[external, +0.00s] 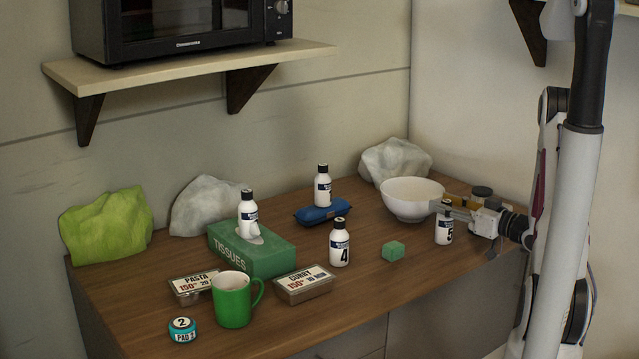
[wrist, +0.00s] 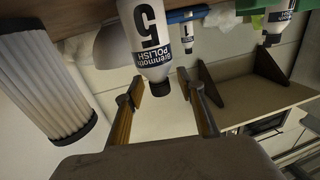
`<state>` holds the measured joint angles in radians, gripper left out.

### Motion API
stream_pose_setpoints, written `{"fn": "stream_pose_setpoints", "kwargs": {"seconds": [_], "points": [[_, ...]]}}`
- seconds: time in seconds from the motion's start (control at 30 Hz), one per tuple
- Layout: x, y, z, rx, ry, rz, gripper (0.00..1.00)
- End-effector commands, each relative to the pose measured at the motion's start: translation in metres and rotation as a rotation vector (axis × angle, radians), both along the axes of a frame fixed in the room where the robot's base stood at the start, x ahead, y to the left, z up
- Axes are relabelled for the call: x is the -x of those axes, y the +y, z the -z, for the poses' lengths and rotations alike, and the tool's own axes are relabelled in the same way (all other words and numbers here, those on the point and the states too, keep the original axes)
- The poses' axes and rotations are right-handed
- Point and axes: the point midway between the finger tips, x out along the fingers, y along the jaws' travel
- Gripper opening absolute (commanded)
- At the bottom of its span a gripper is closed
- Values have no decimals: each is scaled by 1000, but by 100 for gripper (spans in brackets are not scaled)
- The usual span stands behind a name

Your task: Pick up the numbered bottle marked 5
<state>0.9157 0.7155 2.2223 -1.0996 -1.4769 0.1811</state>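The bottle marked 5 (external: 443,226) is white with a dark cap and label. It stands upright near the right end of the wooden counter. In the wrist view the same bottle (wrist: 150,38) appears upside down, with its number facing the camera. My gripper (external: 447,208) is at the bottle's upper part, reaching in from the right. In the wrist view my gripper (wrist: 161,84) is open, and the bottle's cap and shoulder show between the two fingertips. No finger visibly presses on the bottle. Its base is cut off in that view.
A white bowl (external: 410,200) stands close behind the gripper. Bottle 4 (external: 340,246) and a green cube (external: 393,251) are to the left. Another bottle (external: 322,188) is by a blue case (external: 320,215). A white ribbed cylinder (wrist: 42,87) shows in the wrist view.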

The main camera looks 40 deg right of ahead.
Motion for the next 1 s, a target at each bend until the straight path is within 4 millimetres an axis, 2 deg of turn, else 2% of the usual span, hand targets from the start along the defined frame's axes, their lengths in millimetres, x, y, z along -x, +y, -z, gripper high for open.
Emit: {"fn": "stream_pose_setpoints", "kwargs": {"seconds": [0.47,0.6,1.0], "points": [[0,0,0,0,0,0,38],[0,0,0,0,0,0,2],[0,0,-1,1,-1,0,0]]}}
